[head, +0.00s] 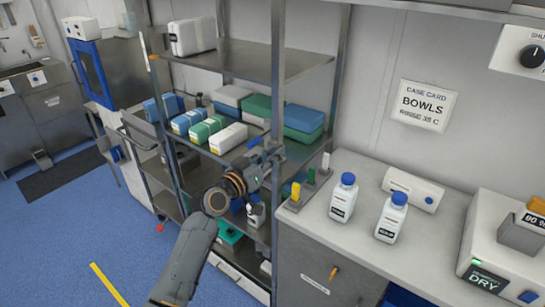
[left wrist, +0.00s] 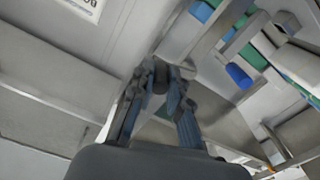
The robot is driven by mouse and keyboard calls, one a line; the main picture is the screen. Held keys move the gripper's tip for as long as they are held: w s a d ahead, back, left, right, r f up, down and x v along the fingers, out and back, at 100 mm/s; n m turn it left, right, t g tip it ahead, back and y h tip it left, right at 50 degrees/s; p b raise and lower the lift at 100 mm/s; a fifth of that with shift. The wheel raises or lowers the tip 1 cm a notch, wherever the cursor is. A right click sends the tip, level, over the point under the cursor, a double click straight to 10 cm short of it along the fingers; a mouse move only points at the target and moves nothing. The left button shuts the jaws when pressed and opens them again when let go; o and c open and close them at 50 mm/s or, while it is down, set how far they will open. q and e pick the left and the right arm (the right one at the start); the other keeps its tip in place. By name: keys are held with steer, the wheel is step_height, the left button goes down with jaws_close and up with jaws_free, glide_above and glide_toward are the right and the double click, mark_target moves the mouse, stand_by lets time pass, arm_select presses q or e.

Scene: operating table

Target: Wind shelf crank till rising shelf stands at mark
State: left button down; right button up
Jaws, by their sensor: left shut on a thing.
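A steel shelf unit (head: 278,62) stands at the centre of the head view. Its middle shelf (head: 233,164) carries green, blue and white boxes. I cannot tell which shelf is the rising one, and I make out no height mark. My left gripper (head: 270,158) is at the unit's right front, before the middle shelf. In the left wrist view my left gripper (left wrist: 172,82) is shut on a small dark grip (left wrist: 160,80), apparently the crank handle. The rest of the crank is hidden by my fingers. My right gripper is not in view.
A counter (head: 335,227) to the right holds two white bottles (head: 343,197) with blue caps, a white box (head: 413,189) and a device reading DRY (head: 495,255). Coloured levers (head: 295,192) stand close beside my gripper. Blue floor (head: 60,235) is open at the left.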

arm_select(q)
steer(key=n, duration=0.1)
steer(key=r+n, duration=0.1)
steer(key=n, duration=0.1)
steer(key=shift+w+a+r+p, duration=0.15)
steer(key=shift+a+r+p, duration=0.1)
steer(key=shift+p, duration=0.15)
steer(key=shift+w+a+r+n+p, duration=0.2)
steer(key=shift+a+r+n+p, duration=0.15)
steer(key=shift+n, duration=0.95)
steer(key=shift+w+a+r+n+p, duration=0.2)
steer(key=shift+w+r+n+p, duration=0.15)
steer(key=shift+n, duration=0.95)
steer(key=shift+w+a+r+n+p, duration=0.1)
steer(key=shift+a+r+n+p, duration=0.25)
steer(key=shift+n, duration=0.95)
steer(key=shift+f, duration=0.1)
steer(key=c, duration=1.3)
jaws_free()
steer(key=shift+f, duration=0.1)
steer(key=v, duration=1.2)
